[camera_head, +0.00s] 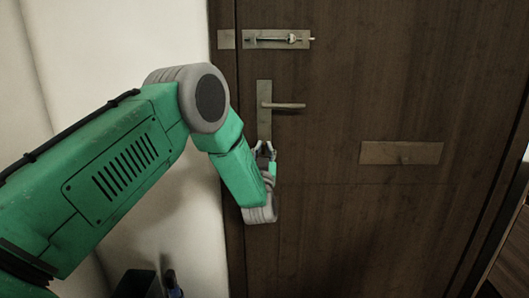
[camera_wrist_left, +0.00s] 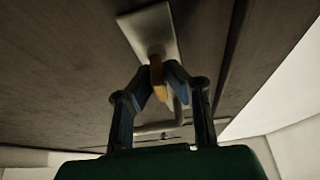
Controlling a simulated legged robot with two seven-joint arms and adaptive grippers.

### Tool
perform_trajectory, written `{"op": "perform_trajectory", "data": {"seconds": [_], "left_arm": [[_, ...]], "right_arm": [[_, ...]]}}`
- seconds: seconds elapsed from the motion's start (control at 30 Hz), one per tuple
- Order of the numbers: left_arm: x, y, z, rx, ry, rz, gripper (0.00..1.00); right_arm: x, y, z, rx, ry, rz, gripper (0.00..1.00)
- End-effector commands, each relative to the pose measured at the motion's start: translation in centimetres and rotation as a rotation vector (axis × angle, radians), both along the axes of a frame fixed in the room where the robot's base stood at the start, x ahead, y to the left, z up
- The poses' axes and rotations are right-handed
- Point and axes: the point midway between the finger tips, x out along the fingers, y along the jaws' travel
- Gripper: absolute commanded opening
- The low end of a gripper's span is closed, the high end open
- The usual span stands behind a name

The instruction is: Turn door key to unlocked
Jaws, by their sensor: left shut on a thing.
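A dark brown wooden door (camera_head: 340,220) fills the middle of the head view. Its lock plate (camera_head: 264,96) carries a lever handle (camera_head: 288,106). My left gripper (camera_head: 264,149) is at the lower end of this plate, below the lever. In the left wrist view, the plate (camera_wrist_left: 150,28) is above my left gripper (camera_wrist_left: 163,80), whose fingers are shut on a small yellow-orange key (camera_wrist_left: 157,76) at the plate. The key is hidden in the head view. How far it is turned is hard to tell. My right gripper is not in view.
A slide bolt (camera_head: 278,39) is near the door's top left. A letter plate (camera_head: 401,153) is to the right of the lever. A pale wall (camera_head: 120,40) is left of the door, with dark objects (camera_head: 140,284) at its foot.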

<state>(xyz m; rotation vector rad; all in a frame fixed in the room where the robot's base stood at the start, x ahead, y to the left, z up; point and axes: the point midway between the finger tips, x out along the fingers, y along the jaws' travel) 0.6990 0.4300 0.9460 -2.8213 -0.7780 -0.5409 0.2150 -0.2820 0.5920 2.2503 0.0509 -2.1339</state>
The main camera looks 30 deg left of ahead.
Motion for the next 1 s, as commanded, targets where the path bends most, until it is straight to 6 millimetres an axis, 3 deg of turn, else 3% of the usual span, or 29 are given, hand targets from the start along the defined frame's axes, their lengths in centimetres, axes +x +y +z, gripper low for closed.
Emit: {"op": "perform_trajectory", "data": {"seconds": [0.03, 0.7, 0.77, 0.8, 1.0], "left_arm": [[-0.06, -0.1, -0.86, -0.021, 0.007, -0.003, 0.0], [-0.07, -0.14, -0.76, -0.072, -0.024, -0.003, 0.0], [-0.07, -0.14, -0.76, -0.072, -0.024, -0.003, 0.24], [-0.07, -0.13, -0.7, -0.072, -0.025, -0.003, 0.29], [-0.19, -0.08, -0.26, -0.068, -0.034, -0.002, 0.29]], "right_arm": [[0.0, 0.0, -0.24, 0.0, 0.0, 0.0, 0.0], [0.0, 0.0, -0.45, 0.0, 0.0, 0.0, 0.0], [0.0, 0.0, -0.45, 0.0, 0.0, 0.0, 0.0], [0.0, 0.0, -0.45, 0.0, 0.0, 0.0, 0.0], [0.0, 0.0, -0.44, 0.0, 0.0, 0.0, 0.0]]}}
